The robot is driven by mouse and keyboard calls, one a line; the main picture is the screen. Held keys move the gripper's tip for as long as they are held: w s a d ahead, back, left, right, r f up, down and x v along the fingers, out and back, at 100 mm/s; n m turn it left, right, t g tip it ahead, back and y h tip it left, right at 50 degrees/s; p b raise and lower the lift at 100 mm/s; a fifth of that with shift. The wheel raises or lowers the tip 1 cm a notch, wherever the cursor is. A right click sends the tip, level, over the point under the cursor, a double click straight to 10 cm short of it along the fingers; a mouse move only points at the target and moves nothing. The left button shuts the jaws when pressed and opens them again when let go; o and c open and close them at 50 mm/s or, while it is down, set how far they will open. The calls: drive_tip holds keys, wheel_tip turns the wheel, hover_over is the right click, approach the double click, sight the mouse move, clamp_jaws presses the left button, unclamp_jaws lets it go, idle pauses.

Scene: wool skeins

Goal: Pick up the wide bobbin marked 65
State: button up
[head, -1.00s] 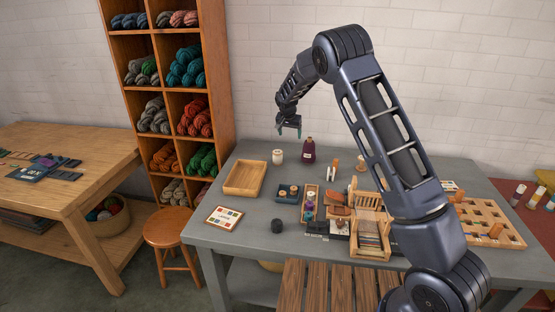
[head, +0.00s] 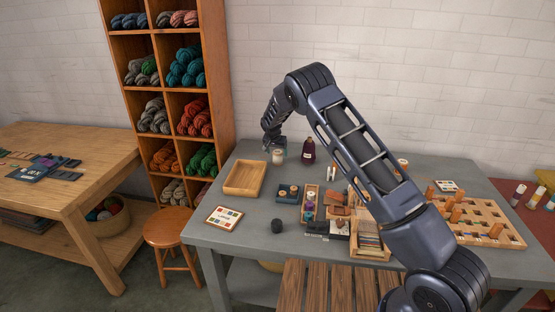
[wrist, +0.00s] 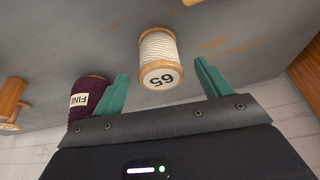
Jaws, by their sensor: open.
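The wide bobbin marked 65 (wrist: 158,47) has white thread and pale wooden ends; its end with the number faces my wrist camera. In the head view the white bobbin (head: 278,157) stands at the back of the grey table, right of the wooden tray. My gripper (wrist: 162,70) is open, with one teal finger on each side of the bobbin in the picture and the bobbin a little beyond the tips. No contact shows. In the head view my gripper (head: 275,143) is just above and behind the bobbin.
A dark purple cone labelled FINE (wrist: 85,98) stands close beside one finger; it also shows in the head view (head: 308,150). An empty wooden tray (head: 232,190) lies to the left. Boxes and a small loom (head: 369,245) crowd the middle front, and a pegged rack (head: 510,238) lies right.

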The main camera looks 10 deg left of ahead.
sight(278, 157)
drive_tip(key=x, duration=0.5)
drive_tip(key=shift+s+a, duration=0.1)
drive_tip(key=shift+s, duration=0.05)
drive_tip(key=c, duration=1.1)
